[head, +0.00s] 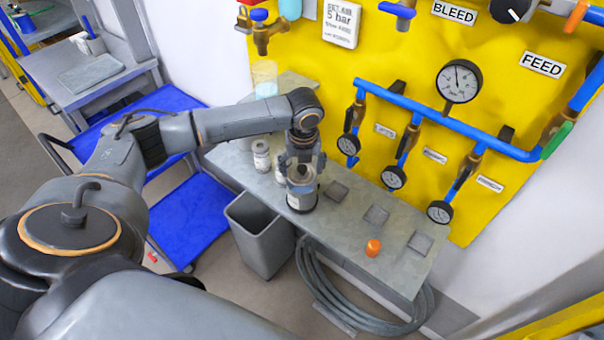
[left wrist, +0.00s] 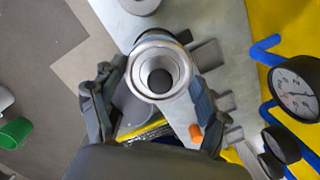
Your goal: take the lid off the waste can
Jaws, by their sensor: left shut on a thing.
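The waste can (head: 302,198) looks like a small silver can with a pale label, upright on the grey bench. My left gripper (head: 301,166) is directly above it, pointing down, with its fingers around its top. In the left wrist view the round metal lid (left wrist: 145,91) with a dark knob at its centre sits between the two fingers of my left gripper (left wrist: 160,85). The gripper is shut on this lid. The fingers hide part of the rim, and I cannot tell whether lid and can are apart. My right gripper is not in view.
More cans (head: 261,155) stand left of the waste can on the bench (head: 340,235). Several dark square pads and an orange cap (head: 373,247) lie to the right. An open grey bin (head: 262,238) and a coiled hose (head: 335,300) are below. Gauges and blue pipes line the yellow panel (head: 400,60).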

